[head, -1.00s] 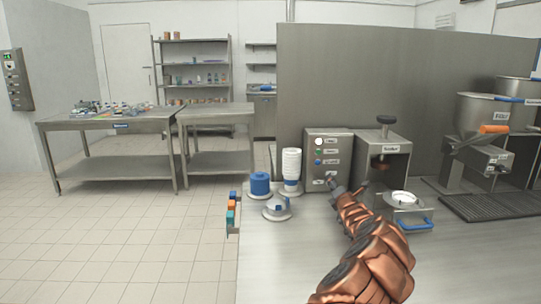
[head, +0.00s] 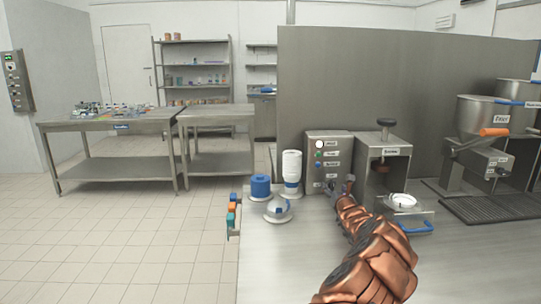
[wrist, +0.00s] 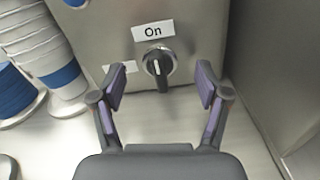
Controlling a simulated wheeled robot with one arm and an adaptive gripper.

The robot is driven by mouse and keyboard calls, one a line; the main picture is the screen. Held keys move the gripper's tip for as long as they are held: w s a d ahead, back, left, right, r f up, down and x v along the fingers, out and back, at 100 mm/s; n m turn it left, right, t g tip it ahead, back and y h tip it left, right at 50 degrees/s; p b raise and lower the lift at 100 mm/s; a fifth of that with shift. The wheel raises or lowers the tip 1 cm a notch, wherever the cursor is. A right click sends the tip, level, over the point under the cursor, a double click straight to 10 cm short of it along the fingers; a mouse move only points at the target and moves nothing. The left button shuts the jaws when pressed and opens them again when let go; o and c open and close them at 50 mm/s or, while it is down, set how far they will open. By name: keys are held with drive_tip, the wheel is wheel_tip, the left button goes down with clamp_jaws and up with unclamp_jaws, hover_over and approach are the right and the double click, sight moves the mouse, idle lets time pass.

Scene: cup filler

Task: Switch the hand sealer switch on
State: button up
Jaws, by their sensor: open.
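The hand sealer (head: 383,160) is a steel machine on the table with a control box (head: 325,150) at its left. In the wrist view, a round black rotary switch (wrist: 158,66) with a light pointer sits on the steel front under a white "On" label (wrist: 153,30). The pointer stands nearly upright, tilted slightly. A second label to the lower left is partly hidden by a finger. My gripper (wrist: 161,88) is open, its two purple-padded fingers on either side of the switch and just below it, apart from it. In the head view my arm hides most of the gripper.
A blue-handled drawer (head: 408,212) holds a cup at the right. The steel table's front is clear.

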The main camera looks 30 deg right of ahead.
drive_tip(key=shift+n+p, duration=0.45)
drive_tip(key=shift+n, duration=0.55)
drive_tip(key=shift+s+a+r, duration=0.1)
drive_tip(key=shift+s+a, duration=0.15)
drive_tip(key=shift+s, duration=0.2)
drive_tip(key=shift+b+v, duration=0.75)
drive_tip(key=shift+v, duration=2.7)
drive_tip(key=w+a+r+n+t+y+p, duration=0.1)
drive_tip(key=w+a+r+n+y, duration=0.3)
drive_tip(key=a+r, duration=0.5)
drive_tip(key=w+a+r+n+t+y+p, duration=0.1)
drive_tip(key=w+a+r+n+t+y, duration=0.2)
drive_tip(key=a, duration=1.2)
drive_tip(key=shift+w+r+n+t+y, duration=0.3)
drive_tip(key=shift+w+r+n+y, duration=0.25)
drive_tip(key=shift+r+n+y, duration=1.6)
drive_tip(key=shift+a+r+h, duration=0.1)
drive_tip(key=shift+r+h, duration=0.45)
drive_tip(key=shift+r, duration=0.4)
